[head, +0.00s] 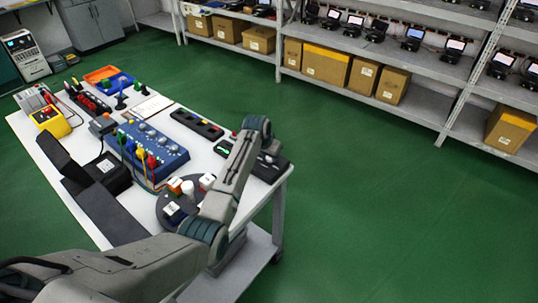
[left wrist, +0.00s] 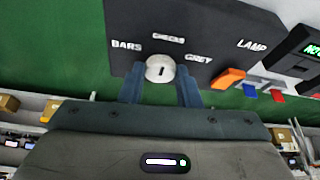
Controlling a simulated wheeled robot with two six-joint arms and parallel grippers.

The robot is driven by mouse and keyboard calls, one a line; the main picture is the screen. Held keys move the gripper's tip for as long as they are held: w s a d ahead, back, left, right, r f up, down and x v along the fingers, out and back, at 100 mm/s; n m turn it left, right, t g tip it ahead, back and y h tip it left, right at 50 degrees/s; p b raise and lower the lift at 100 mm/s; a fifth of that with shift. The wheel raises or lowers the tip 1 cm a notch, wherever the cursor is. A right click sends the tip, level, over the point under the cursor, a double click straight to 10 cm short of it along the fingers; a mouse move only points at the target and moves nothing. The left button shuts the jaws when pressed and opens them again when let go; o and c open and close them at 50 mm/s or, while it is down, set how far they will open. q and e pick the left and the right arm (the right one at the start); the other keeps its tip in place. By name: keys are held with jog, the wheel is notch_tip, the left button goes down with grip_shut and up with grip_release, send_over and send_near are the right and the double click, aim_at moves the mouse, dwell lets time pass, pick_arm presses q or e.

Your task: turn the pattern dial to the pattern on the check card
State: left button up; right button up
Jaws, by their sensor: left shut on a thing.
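In the left wrist view, the pattern dial (left wrist: 160,68) is a pale round knob on a black panel (left wrist: 215,25). White words BARS, CHECKS and GREY stand around it, to the left, above and to the right. My left gripper (left wrist: 160,82) has its two blue fingers shut on the knob, one on each side. I cannot tell for sure which word the knob's mark points to. In the head view my left gripper (head: 264,156) is over the black box at the table's right end, and the knob is hidden there. I cannot make out a check card with a readable pattern.
The panel also has a LAMP label and an orange switch (left wrist: 228,78). The white table (head: 130,205) holds a blue box with coloured knobs (head: 155,150), a round dark stand (head: 172,215) and a yellow meter (head: 50,121). Shelves with cartons (head: 325,65) stand behind; the green floor is clear.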

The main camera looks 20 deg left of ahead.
pick_arm(q)
jog(key=o, duration=1)
jog(key=shift+r, duration=0.1)
jog(key=b+v, duration=0.2)
jog(key=v, duration=0.8)
jog(key=shift+s+r, duration=0.1)
jog(key=shift+r, duration=0.25)
jog(key=shift+f, duration=0.1)
